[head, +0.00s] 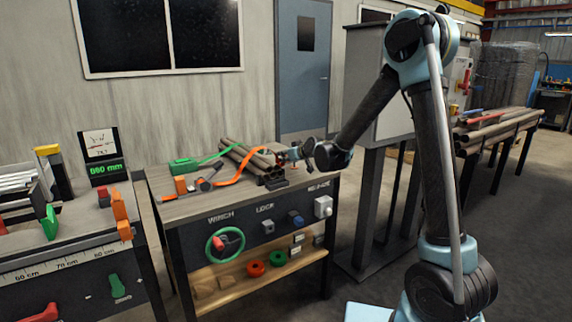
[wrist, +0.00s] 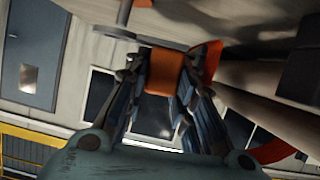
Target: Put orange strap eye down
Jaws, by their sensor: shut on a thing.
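The orange strap (head: 243,166) runs in a wavy line from the left part of the bench top toward the pipe bundle at the right. Its eye end (wrist: 163,75) shows in the wrist view as an orange band between the fingers. My gripper (head: 287,157) is at the right end of the bundle, above the bench top; in the wrist view my gripper (wrist: 165,95) is shut on the orange strap eye. In the head view the eye itself is small and partly hidden by the fingers.
The bench (head: 180,208) carries a pipe bundle (head: 243,157), a green strap (head: 222,153) and a green ratchet (head: 184,165). A green winch wheel (head: 224,244) is on its front. A grey cabinet (head: 375,85) stands behind my arm. More pipes (head: 495,128) lie on a rack at right.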

